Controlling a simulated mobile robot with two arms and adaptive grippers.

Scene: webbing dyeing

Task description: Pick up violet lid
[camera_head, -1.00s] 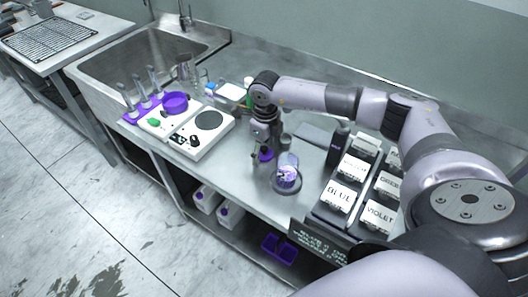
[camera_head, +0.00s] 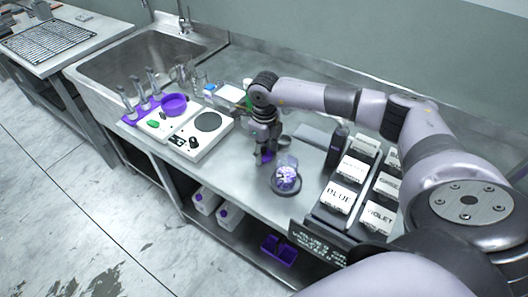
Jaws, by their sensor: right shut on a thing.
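The violet lid (camera_head: 268,157) is a small purple piece at the fingertips of my right gripper (camera_head: 265,157), low over the steel counter. The gripper points down and is shut on the lid; the fingers hide part of it. I cannot tell whether the lid still touches the counter. Just in front and to the right, a clear glass vessel (camera_head: 287,168) with violet contents stands on a dark round base (camera_head: 286,188). My left gripper is not in view.
White boxes labelled BLUE (camera_head: 340,197) and VIOLET (camera_head: 378,217) stand in a dark rack at right, beside a dark bottle (camera_head: 336,147).

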